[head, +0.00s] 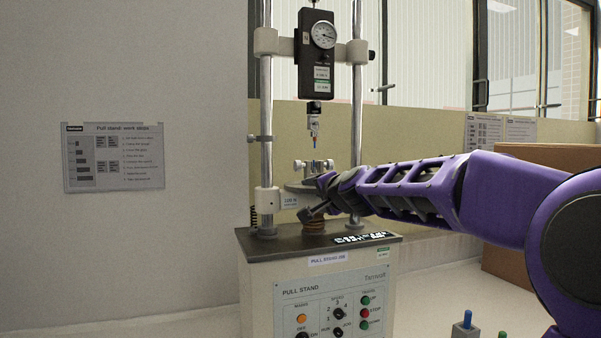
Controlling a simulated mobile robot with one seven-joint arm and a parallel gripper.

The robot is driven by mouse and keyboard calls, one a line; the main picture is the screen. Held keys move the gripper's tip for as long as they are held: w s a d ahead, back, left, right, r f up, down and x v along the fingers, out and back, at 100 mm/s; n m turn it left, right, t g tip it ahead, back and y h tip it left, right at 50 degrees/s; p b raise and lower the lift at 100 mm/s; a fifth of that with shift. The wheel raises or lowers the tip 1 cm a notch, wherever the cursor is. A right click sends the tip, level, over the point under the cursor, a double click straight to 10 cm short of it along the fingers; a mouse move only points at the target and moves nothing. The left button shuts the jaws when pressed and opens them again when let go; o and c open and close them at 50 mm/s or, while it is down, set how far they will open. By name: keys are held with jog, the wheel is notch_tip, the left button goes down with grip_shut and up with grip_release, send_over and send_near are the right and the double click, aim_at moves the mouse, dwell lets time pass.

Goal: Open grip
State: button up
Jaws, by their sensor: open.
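The pull stand (258,285) stands in the centre, with two chrome columns and a control panel on its front. A black dial force gauge (315,75) hangs between the columns. A small metal fitting (314,122) points down below it. A grip with side knobs (313,166) sits on the plate between the columns, below that fitting and apart from it. My gripper (306,208) reaches in from the right, just below this grip. It is open, and I see nothing held in it. My wrist hides part of the plate and the right column.
A cardboard box (545,155) stands at the right behind my arm. A small grey box with a blue knob (465,328) is at the lower right. A work-steps sheet (113,157) hangs on the left wall. The space left of the stand is clear.

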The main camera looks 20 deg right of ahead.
jog(key=s+d+r+m+t+b, duration=0.1)
jog(key=s+r+m, duration=0.3)
jog(key=r, duration=0.2)
jog(key=p, duration=0.4)
send_near(300, 166)
jog(key=shift+w, duration=0.7)
jog(key=w+p, duration=0.1)
jog(key=w, duration=0.1)
jog(key=w+p, duration=0.1)
jog(key=w, duration=0.1)
jog(key=w+p, duration=0.1)
jog(key=w, duration=0.1)
jog(key=shift+w+f, duration=0.2)
jog(key=shift+f, duration=0.1)
jog(key=shift+w+f, duration=0.2)
jog(key=shift+w, duration=0.5)
grip_shut()
